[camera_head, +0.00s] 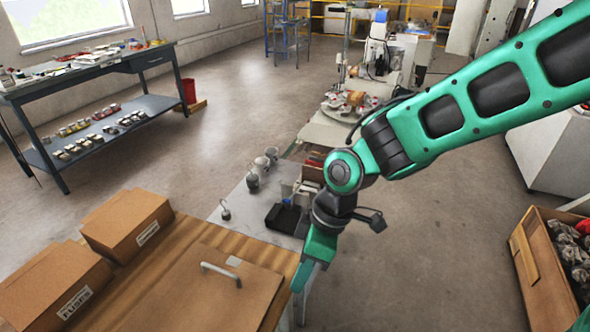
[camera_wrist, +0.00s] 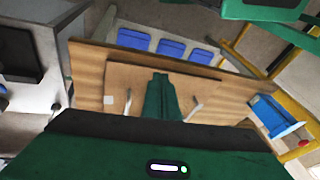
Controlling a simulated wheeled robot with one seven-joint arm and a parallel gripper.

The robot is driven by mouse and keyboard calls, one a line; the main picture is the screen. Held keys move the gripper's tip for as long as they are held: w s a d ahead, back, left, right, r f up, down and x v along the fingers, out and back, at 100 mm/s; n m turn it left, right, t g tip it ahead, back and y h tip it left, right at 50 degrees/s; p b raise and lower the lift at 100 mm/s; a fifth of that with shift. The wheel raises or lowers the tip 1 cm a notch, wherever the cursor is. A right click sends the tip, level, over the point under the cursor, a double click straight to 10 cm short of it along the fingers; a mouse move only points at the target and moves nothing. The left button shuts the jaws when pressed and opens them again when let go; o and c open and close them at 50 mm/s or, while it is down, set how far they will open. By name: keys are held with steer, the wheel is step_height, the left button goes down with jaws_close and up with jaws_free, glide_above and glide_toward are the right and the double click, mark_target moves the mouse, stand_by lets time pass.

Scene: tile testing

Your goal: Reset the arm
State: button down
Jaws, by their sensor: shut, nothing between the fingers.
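My green arm reaches in from the upper right in the head view and bends down at a dark wrist. My gripper (camera_head: 302,292) points down beside the right edge of the wooden workbench (camera_head: 190,232). The jaws are shut and empty. In the wrist view my gripper (camera_wrist: 162,84) shows as a green shape in front of the wooden bench top (camera_wrist: 88,75). The fingertips are hard to make out in both views.
A brown board (camera_head: 195,295) with a metal handle (camera_head: 220,272) lies on the workbench. Two cardboard boxes (camera_head: 125,222) (camera_head: 52,288) stand at its left. A grey table (camera_head: 240,210) with small items adjoins it. A wooden crate (camera_head: 530,262) stands right. Floor between is clear.

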steer(key=w+d+r+m+t+h, duration=0.15)
steer(key=d+m, duration=0.25)
steer(key=d, duration=0.5)
steer(key=w+d+r+m, duration=0.2)
steer(key=d+m, duration=0.1)
steer(key=d, duration=0.6)
steer(key=w+d+r+m+t+h, duration=0.15)
steer(key=d+m, duration=0.25)
steer(key=d, duration=0.4)
steer(key=s+d+r+m, duration=0.2)
steer(key=s+d+m, duration=0.4)
steer(key=d, duration=0.2)
steer(key=s+d+r+m+g, duration=0.1)
steer(key=s+d+r+m, duration=0.1)
steer(key=s+d+m, duration=0.3)
steer(key=s+d, duration=0.1)
steer(key=d, duration=0.3)
steer(key=shift+s+d+m, duration=0.2)
steer(key=shift+s+m, duration=0.2)
steer(key=shift+r, duration=0.1)
